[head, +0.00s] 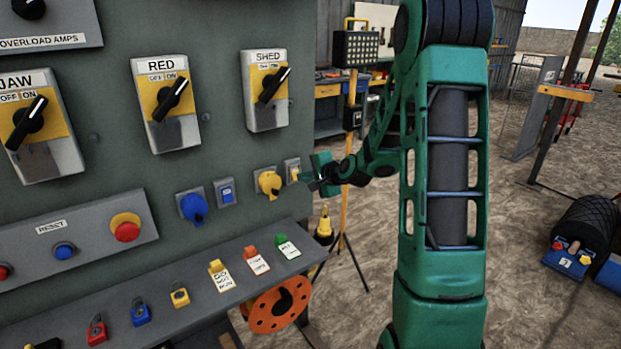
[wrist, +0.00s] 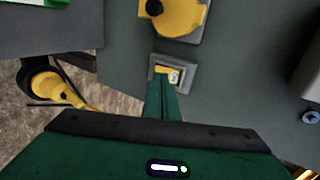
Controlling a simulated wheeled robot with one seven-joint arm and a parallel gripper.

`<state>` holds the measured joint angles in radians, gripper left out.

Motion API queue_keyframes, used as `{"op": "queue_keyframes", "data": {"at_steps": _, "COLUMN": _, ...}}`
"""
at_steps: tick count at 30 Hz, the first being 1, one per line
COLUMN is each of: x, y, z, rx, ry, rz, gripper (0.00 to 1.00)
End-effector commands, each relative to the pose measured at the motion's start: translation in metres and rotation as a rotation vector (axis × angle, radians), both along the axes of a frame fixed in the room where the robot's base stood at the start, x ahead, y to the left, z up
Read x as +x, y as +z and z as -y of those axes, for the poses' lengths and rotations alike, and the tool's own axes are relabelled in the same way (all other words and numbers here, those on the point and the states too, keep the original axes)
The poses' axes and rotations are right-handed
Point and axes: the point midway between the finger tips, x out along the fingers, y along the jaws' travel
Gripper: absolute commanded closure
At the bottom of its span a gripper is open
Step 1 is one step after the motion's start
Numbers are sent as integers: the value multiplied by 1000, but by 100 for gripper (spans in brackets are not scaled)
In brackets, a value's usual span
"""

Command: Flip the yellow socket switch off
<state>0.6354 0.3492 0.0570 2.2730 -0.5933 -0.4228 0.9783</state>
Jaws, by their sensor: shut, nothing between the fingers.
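The yellow socket (head: 269,183) is mounted near the right edge of the grey panel, with a small yellow switch (head: 294,170) in a grey frame beside it. In the wrist view the socket (wrist: 180,14) is at the top, and the switch (wrist: 174,74) sits just below it, showing a pale marking on its right part. My gripper (head: 312,184) is shut and empty, just right of the switch. In the wrist view its fingertips (wrist: 161,82) overlap the lower left of the switch frame. Whether they touch it I cannot tell.
Rotary switches, including SHED (head: 266,90), are above. A sloped shelf (head: 190,290) with padlocks and tags juts out below. A yellow plug (head: 324,226) hangs on a stand behind my gripper.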

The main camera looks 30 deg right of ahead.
Motion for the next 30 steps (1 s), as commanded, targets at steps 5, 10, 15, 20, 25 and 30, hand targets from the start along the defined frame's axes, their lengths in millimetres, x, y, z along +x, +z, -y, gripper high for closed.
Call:
{"op": "queue_keyframes", "data": {"at_steps": 5, "x": 13, "y": -7, "z": 0, "rx": -1, "ry": 0, "rz": -1, "gripper": 100}}
{"op": "queue_keyframes", "data": {"at_steps": 10, "x": 17, "y": -8, "z": 0, "rx": -1, "ry": 0, "rz": 0, "gripper": 100}}
{"op": "queue_keyframes", "data": {"at_steps": 15, "x": 17, "y": -8, "z": 0, "rx": -1, "ry": 0, "rz": 0, "gripper": 100}}
{"op": "queue_keyframes", "data": {"at_steps": 20, "x": 19, "y": -11, "z": 0, "rx": -1, "ry": 0, "rz": 0, "gripper": 100}}
{"op": "queue_keyframes", "data": {"at_steps": 25, "x": 20, "y": -11, "z": 0, "rx": -1, "ry": 0, "rz": 1, "gripper": 100}}
{"op": "queue_keyframes", "data": {"at_steps": 30, "x": 20, "y": -9, "z": 0, "rx": -2, "ry": 0, "rz": 1, "gripper": 100}}
